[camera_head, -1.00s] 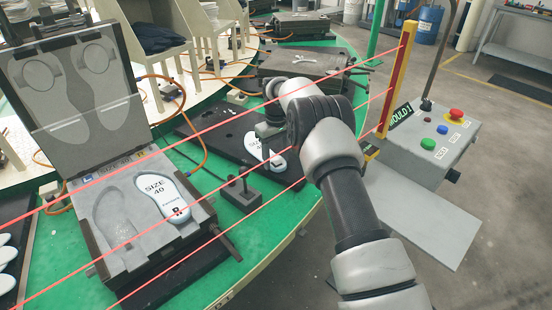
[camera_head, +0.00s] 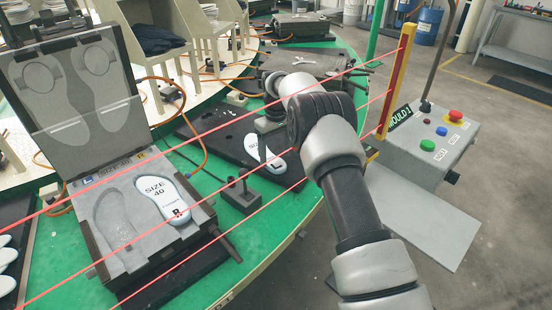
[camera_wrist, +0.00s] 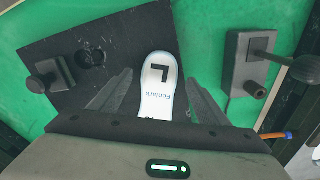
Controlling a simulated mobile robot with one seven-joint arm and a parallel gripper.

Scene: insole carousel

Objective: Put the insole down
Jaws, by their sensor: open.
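A white insole (camera_wrist: 160,90) marked "L" lies flat on a black board (camera_wrist: 112,38). It also shows on the board in the head view (camera_head: 266,157). My gripper (camera_wrist: 159,78) is open, with one finger on each side of this insole and a gap showing at both. In the head view my arm's end hides part of the board. A second white insole (camera_head: 164,199), marked "SIZE 40" and "R", lies in the right cavity of the open grey mould (camera_head: 110,262). The left cavity (camera_head: 118,222) is empty.
Thin red beams cross the head view in front of the table, running to a yellow post (camera_head: 397,75). A button box (camera_head: 437,140) stands at right. A dark clamp block (camera_head: 240,194) sits between mould and board. More white insoles (camera_head: 6,262) lie at far left.

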